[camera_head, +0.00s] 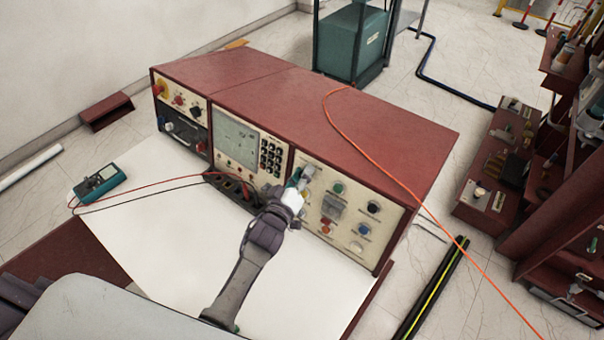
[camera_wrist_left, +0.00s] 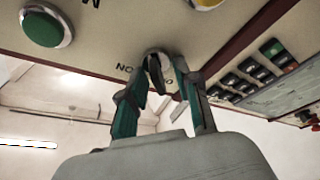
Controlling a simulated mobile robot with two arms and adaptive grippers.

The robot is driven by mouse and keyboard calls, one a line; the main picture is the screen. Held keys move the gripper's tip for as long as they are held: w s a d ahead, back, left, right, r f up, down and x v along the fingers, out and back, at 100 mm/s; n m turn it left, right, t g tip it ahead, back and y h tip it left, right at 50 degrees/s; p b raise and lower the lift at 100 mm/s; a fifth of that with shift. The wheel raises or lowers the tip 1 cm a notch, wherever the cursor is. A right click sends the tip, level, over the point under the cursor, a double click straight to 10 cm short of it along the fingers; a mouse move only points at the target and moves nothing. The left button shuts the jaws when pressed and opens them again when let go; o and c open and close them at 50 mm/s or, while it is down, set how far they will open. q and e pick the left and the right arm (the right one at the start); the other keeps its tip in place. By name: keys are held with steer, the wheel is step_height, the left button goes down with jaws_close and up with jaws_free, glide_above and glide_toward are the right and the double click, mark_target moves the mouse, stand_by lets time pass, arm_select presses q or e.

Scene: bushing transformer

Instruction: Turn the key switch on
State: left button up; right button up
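The key switch (camera_wrist_left: 158,62) sits on the cream right-hand panel (camera_head: 376,242) of the red console. In the wrist view it is a round metal switch with a narrow key standing out, with partly hidden lettering beside it. My left gripper (camera_wrist_left: 163,72) has its two teal fingers on either side of the key, tips close to the panel. A gap shows between the right fingertip and the key; whether the left one touches is unclear. In the head view the left gripper (camera_head: 300,180) covers most of the switch. My right gripper is not in view.
A green button (camera_wrist_left: 45,27) sits beside the switch; it also shows in the head view (camera_head: 338,188). More buttons, a keypad (camera_head: 271,156) and a screen share the console front. An orange cable (camera_head: 372,160) crosses the console top. A teal meter (camera_head: 99,181) lies on the white tabletop.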

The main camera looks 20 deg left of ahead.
arm_select(q)
jaws_close()
steer(key=shift+m, duration=0.5)
steer(key=m+h+b, duration=0.1)
steer(key=m, duration=0.2)
steer(key=shift+h, duration=0.3)
steer(key=m+h+b, duration=0.1)
steer(key=m+h, duration=0.1)
steer(key=m, duration=0.4)
steer(key=shift+d+b, duration=0.1)
steer(key=shift+b, duration=0.25)
steer(key=m+h, duration=0.1)
steer(key=m, duration=0.2)
steer(key=m+g+h, duration=0.1)
steer(key=m, duration=0.2)
steer(key=shift+s+d+b, duration=0.1)
steer(key=shift+b, duration=0.2)
steer(key=m+g+h, duration=0.1)
steer(key=m, duration=0.2)
steer(key=m+h, duration=0.1)
steer(key=m, duration=0.2)
steer(key=shift+d+m+g, duration=0.1)
steer(key=shift+m+g, duration=0.2)
steer(key=shift+g, duration=0.1)
